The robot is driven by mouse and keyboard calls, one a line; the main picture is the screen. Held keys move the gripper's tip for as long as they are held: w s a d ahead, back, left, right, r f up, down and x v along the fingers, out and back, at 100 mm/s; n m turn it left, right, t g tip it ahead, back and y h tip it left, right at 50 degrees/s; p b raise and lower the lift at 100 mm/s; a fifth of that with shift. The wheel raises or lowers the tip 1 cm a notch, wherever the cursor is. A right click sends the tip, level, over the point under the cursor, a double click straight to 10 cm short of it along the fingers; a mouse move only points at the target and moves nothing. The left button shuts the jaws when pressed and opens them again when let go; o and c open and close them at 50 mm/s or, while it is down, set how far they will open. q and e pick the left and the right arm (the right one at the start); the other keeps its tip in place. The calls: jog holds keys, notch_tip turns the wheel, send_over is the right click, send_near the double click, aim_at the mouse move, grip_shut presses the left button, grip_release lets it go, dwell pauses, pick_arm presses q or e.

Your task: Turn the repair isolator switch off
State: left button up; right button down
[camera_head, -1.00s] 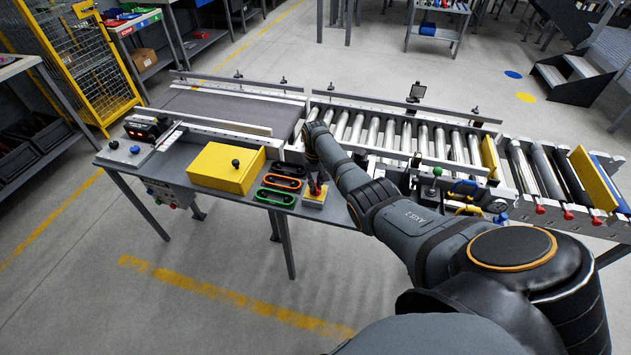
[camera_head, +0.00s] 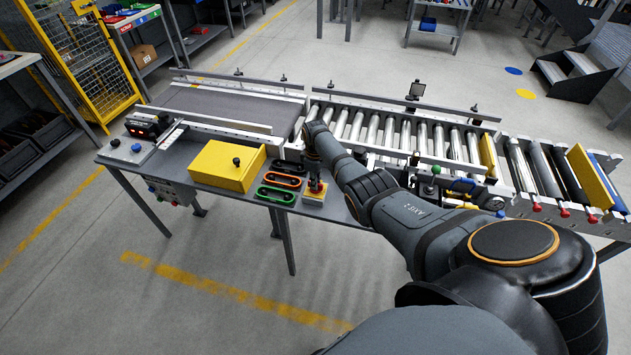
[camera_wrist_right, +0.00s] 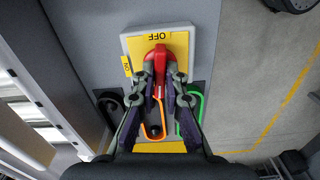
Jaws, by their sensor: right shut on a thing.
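The repair isolator switch is a red handle (camera_wrist_right: 160,62) on a yellow plate (camera_wrist_right: 178,42) with a pale surround. The plate has an OFF label at its top edge in the right wrist view and a second, sideways label on its left side. The handle points down from its pivot in that view, toward my fingers. In the head view the yellow plate (camera_head: 313,196) sits at the table's front edge. My right gripper (camera_wrist_right: 163,88) is shut on the red handle; in the head view it (camera_head: 317,184) comes down from above. My left gripper is not in view.
Black, orange (camera_head: 281,180) and green (camera_head: 276,195) oval loops lie just left of the switch. A roller conveyor (camera_head: 400,135) runs behind and to the right. The floor in front is clear.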

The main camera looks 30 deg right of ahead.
jog(key=shift+w+n, duration=0.1)
jog(key=shift+n, duration=0.4)
dwell(0.3)
jog(key=c, duration=1.4)
grip_release()
notch_tip(320, 180, up, 12)
